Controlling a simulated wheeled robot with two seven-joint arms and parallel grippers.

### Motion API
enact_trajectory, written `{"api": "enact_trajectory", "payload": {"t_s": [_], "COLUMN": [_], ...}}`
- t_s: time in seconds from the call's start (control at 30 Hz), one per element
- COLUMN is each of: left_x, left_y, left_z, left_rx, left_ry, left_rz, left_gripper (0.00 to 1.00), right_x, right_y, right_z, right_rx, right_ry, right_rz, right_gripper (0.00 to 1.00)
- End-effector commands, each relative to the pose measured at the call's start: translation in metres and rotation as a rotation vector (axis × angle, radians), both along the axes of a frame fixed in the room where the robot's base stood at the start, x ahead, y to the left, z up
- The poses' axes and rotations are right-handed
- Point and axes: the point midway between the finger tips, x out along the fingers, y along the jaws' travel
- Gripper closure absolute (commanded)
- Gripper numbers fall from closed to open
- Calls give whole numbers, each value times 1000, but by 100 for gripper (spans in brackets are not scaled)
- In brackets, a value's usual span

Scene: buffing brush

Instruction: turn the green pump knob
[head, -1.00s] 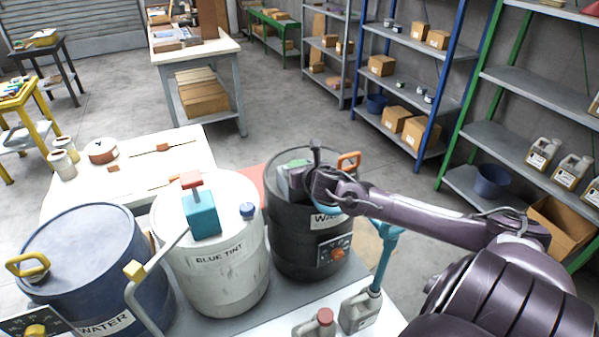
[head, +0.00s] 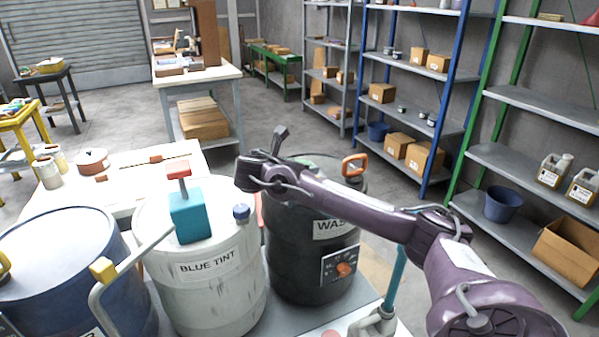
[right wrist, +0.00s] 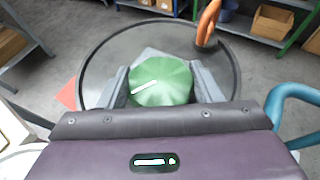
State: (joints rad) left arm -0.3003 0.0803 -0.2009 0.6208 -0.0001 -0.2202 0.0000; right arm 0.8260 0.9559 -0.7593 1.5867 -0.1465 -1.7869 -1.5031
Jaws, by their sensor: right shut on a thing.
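The green pump knob (right wrist: 168,84) is a round, ribbed knob with a white line pointing to the lower left in the right wrist view. It sits on top of the black drum (right wrist: 105,60), which also shows in the head view (head: 300,262) with a "WAS..." label. My right gripper (right wrist: 160,76) has its grey fingers on both sides of the knob and is shut on it. My left gripper is out of view.
A white "BLUE TINT" drum (head: 205,285) with a teal pump (head: 187,215) stands left of the black drum. A blue drum (head: 65,270) is further left. An orange handle (head: 354,165) rises from the black drum's rim. A grey jug (head: 372,324) stands in front.

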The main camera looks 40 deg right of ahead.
Motion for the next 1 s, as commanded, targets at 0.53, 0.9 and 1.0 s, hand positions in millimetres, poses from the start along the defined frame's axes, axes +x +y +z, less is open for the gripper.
{"api": "enact_trajectory", "payload": {"t_s": [0.53,0.9,1.0], "left_x": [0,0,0], "left_y": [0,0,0], "left_z": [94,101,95], "left_rx": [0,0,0], "left_ry": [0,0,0], "left_rz": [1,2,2], "left_gripper": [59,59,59], "right_x": [3,3,4], "right_y": [2,0,0], "right_z": [10,-1,-2], "right_rx": [0,0,-1], "right_ry": [8,2,0], "right_rz": [-494,-728,-770], "right_gripper": [64,64,64]}}
